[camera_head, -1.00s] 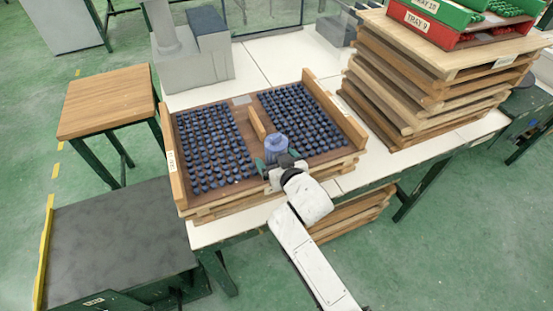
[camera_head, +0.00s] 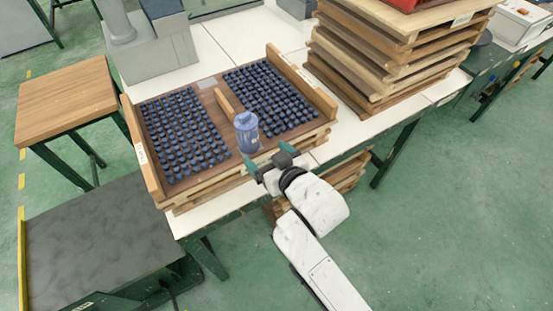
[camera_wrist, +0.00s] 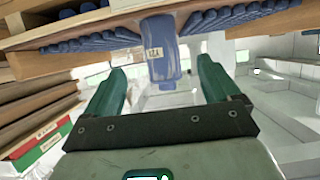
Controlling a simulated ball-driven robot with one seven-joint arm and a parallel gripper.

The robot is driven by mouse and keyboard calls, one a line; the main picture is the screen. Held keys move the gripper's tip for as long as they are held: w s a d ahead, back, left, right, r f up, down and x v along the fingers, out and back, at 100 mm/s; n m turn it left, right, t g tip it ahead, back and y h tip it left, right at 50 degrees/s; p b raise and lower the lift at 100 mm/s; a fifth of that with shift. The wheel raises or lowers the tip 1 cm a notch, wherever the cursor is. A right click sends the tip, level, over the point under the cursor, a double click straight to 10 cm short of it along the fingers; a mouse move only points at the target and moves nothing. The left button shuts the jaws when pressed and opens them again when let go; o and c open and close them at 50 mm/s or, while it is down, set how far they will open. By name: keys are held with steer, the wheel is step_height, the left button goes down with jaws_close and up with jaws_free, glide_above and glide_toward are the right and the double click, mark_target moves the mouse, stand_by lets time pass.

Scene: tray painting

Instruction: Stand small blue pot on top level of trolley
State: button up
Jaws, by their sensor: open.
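The small blue pot (camera_head: 246,133) stands upright on the wooden tray (camera_head: 150,168), near its front edge and in front of the short divider. My gripper (camera_head: 269,157) is open and empty just in front of the pot, with a gap between them. In the wrist view the scene appears upside down. There the pot (camera_wrist: 160,50), with a small label, lies ahead between the green fingers of my gripper (camera_wrist: 160,72). A low dark-topped unit (camera_head: 95,245) with a yellow edge is at the lower left; I cannot tell if it is the trolley.
Two blocks of small blue pieces (camera_head: 185,130) fill the tray beside the pot. A tall stack of wooden trays (camera_head: 370,55) stands at the right. A wood-topped table (camera_head: 65,95) is at the left. Green floor (camera_head: 450,210) is clear at the right.

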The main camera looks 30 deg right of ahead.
steer(key=shift+s+r, duration=0.1)
steer(key=s+d+f+g, duration=0.2)
steer(key=s+f+g, duration=0.1)
steer(key=s, duration=0.6)
steer(key=s+d+f+g, duration=0.3)
steer(key=s+f+g, duration=0.1)
steer(key=s, duration=0.5)
steer(key=s+d+f+g, duration=0.2)
steer(key=s+f+g, duration=0.2)
steer(key=s, duration=0.5)
steer(key=shift+s+d+f+m+g, duration=0.2)
steer(key=shift+d+m+g, duration=0.15)
steer(key=shift+g, duration=0.45)
